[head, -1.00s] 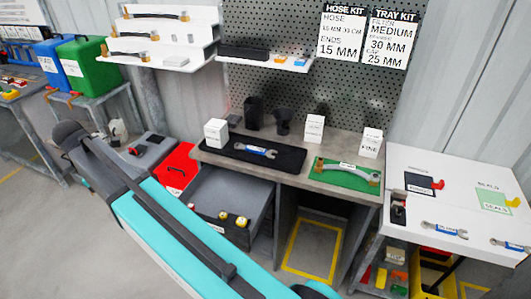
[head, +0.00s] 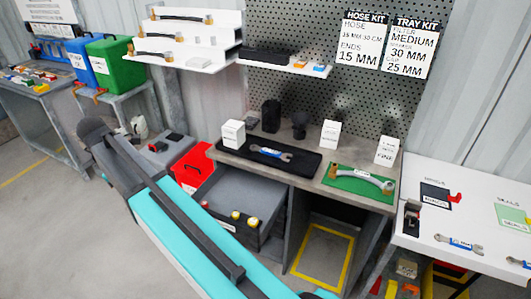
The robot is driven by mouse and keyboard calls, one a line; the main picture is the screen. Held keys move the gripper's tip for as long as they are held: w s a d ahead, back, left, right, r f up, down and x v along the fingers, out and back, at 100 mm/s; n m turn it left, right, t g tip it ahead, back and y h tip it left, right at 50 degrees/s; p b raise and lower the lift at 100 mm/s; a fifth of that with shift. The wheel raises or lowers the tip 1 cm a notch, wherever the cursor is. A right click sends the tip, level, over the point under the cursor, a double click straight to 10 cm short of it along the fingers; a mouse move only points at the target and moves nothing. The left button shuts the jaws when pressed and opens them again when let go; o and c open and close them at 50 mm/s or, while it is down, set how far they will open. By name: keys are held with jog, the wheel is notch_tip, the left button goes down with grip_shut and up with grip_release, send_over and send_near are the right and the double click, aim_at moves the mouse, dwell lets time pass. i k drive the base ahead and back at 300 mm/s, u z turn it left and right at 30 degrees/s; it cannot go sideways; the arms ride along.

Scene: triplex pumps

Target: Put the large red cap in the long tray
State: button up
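I cannot make out a large red cap for certain. Small orange and blue pieces (head: 320,67) sit on the wall shelf, too small to identify. A long black tray-like piece (head: 266,57) lies on that shelf to their left. A flat black mat or tray (head: 290,167) lies on the workbench with a blue-labelled wrench (head: 270,152) on it. I cannot tell which of the two is the long tray. My teal and dark arm crosses the lower left of the head view. My gripper does not show.
White boxes (head: 232,133) and dark cylinders (head: 271,116) stand on the workbench (head: 325,188), beside a green mat (head: 346,182). A white table (head: 470,205) is at right.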

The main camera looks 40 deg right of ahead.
aim_at(306, 165)
jog(key=u, duration=0.05)
jog(key=i, duration=0.9)
jog(key=z, duration=0.05)
